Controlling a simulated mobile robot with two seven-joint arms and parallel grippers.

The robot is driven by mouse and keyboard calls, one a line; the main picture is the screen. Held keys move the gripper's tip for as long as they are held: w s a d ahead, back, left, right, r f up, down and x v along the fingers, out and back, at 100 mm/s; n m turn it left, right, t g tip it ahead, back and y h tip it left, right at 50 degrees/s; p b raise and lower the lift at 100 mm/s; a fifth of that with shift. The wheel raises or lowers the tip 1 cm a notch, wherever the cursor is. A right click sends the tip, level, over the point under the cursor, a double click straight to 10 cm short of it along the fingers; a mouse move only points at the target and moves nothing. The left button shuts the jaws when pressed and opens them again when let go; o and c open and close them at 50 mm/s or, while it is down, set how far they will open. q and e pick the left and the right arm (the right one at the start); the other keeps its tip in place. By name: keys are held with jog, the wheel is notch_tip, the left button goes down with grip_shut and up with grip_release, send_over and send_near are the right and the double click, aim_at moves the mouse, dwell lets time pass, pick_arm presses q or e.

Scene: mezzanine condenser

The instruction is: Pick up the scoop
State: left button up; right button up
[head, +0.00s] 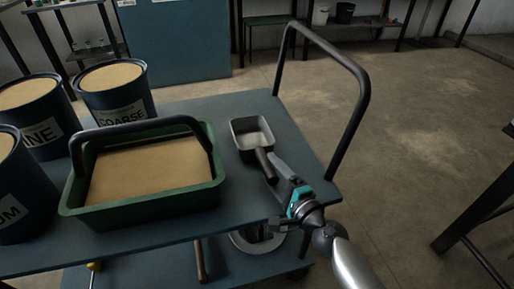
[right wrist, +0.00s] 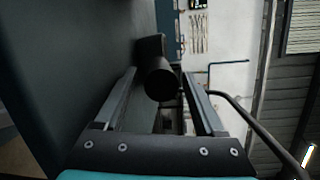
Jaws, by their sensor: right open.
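The scoop (head: 252,132) is a grey rectangular pan with a dark round handle. It lies on the cart's blue top, right of the green tray, with its handle toward me. My right gripper (head: 272,168) is at the handle's near end. In the right wrist view, the handle's round end (right wrist: 161,84) sits between the two spread fingers of the right gripper (right wrist: 160,75), with a gap visible on each side. The right gripper is open and holds nothing. My left gripper is not in view.
A green tray (head: 70,211) of tan sand with a black carry handle stands left of the scoop. Labelled dark tubs (head: 119,101) of sand stand farther left. The cart's black push rail (head: 349,127) rises on the right. Floor beyond it is clear.

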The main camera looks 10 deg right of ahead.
aim_at(254, 150)
jog(key=shift+x, duration=1.95)
jog(key=shift+s, duration=0.1)
grip_shut()
jog(key=shift+r, duration=0.1)
